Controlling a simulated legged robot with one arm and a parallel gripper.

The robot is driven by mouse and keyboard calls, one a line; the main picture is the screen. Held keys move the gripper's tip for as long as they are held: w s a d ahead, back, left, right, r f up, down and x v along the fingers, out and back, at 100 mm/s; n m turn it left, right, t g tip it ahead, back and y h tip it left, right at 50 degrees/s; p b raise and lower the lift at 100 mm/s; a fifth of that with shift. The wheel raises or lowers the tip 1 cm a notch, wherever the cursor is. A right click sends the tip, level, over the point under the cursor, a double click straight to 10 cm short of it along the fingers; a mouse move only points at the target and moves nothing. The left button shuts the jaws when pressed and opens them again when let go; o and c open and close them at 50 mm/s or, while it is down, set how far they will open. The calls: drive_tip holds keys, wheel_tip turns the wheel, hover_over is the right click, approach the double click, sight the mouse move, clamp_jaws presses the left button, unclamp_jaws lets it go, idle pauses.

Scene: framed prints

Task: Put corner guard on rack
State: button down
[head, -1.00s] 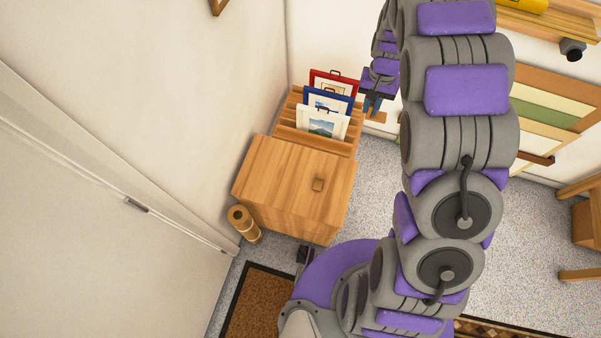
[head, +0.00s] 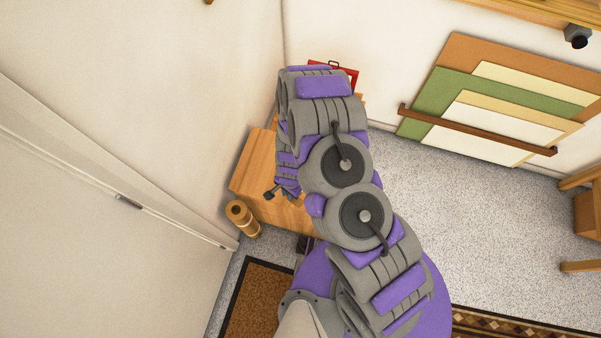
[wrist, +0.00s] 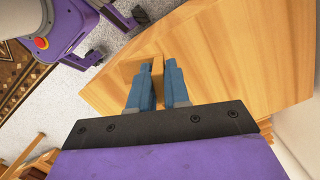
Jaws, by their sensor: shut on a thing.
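The corner guard (wrist: 157,76), a small tan wooden piece, is between the two blue fingers of my gripper (wrist: 160,82) in the wrist view. My gripper is shut on it, low over the wooden cabinet top (wrist: 220,60); I cannot tell whether the guard still touches the top. In the head view my arm hides the guard and most of the slotted wooden rack behind the cabinet (head: 258,165).
Walls are close at the left and back. Panels (head: 510,95) lean behind a wooden rail (head: 475,132) at the right. The grey floor (head: 460,220) between is clear.

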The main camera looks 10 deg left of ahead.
drive_tip(key=shift+s+d+f, duration=0.3)
drive_tip(key=shift+s+f, duration=0.2)
drive_tip(key=shift+s, duration=0.1)
drive_tip(key=w+a, duration=0.1)
drive_tip(key=w, duration=0.4)
drive_tip(key=w+a+f, duration=0.1)
drive_tip(key=w+a, duration=0.1)
drive_tip(key=w, duration=0.3)
drive_tip(key=w+a+b, duration=0.1)
drive_tip(key=w+a, duration=0.1)
drive_tip(key=w, duration=0.3)
drive_tip(key=shift+f, duration=0.3)
wheel_tip(320, 180, down, 4)
drive_tip(key=shift+r+b, duration=0.15)
drive_tip(key=shift+b, duration=0.4)
drive_tip(key=shift+r, duration=0.1)
drive_tip(key=c, duration=1.1)
unclamp_jaws()
wheel_tip(320, 180, up, 12)
drive_tip(key=w+p, duration=0.1)
drive_tip(key=p, duration=0.1)
drive_tip(key=shift+w+d, duration=0.2)
drive_tip(key=shift+d, duration=0.1)
